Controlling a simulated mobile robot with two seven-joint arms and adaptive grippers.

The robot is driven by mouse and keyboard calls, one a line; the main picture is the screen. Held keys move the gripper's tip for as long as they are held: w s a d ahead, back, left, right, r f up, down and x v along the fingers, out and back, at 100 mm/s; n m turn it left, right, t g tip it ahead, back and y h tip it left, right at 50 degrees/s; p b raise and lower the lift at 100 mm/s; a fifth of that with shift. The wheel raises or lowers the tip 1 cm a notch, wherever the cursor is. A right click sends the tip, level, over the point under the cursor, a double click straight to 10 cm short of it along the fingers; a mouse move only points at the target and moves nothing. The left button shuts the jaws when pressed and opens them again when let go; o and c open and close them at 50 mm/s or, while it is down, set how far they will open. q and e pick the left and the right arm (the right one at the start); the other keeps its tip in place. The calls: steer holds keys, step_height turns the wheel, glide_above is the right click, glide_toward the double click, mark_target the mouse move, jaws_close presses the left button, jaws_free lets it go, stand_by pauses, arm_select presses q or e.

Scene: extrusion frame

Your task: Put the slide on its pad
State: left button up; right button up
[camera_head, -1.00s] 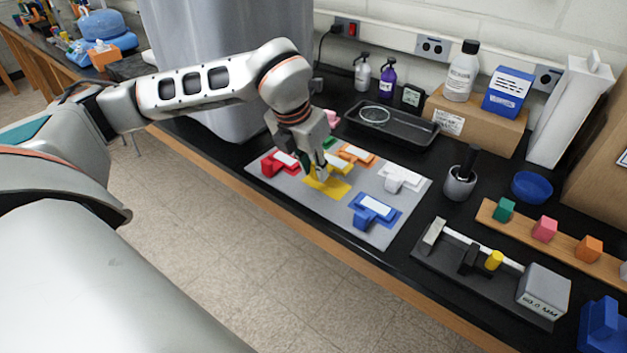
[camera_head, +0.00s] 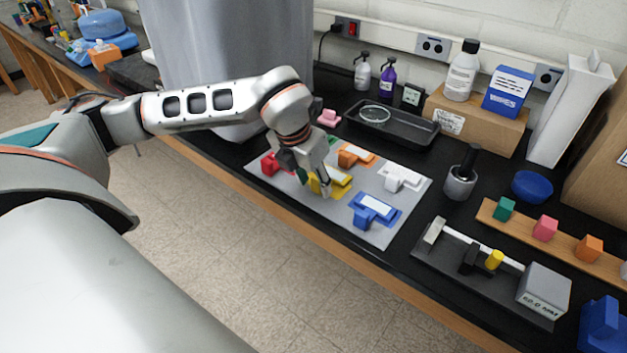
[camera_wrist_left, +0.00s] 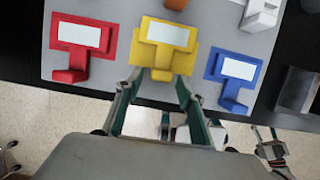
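The yellow slide (camera_head: 338,176), a block with a white label and a tab, lies over its yellow pad (camera_head: 344,188) on the grey mat. The fingers stand apart on either side of the tab, with gaps showing. In the head view my left gripper (camera_head: 314,187) is low over the mat and partly hides the tab. A dark fingered shape at the wrist view's lower right looks like my right gripper (camera_wrist_left: 268,138).
Red (camera_wrist_left: 78,38) and blue (camera_wrist_left: 235,72) pads with labelled pieces flank the yellow one. Orange (camera_head: 354,156) and white (camera_head: 400,178) pieces lie behind. A black tray (camera_head: 405,130) stands farther back, and a dark rail fixture (camera_head: 450,262) to the right.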

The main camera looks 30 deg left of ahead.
arm_select(q)
steer(key=shift+r, duration=0.25)
steer(key=v, duration=1.2)
steer(key=shift+f, duration=0.1)
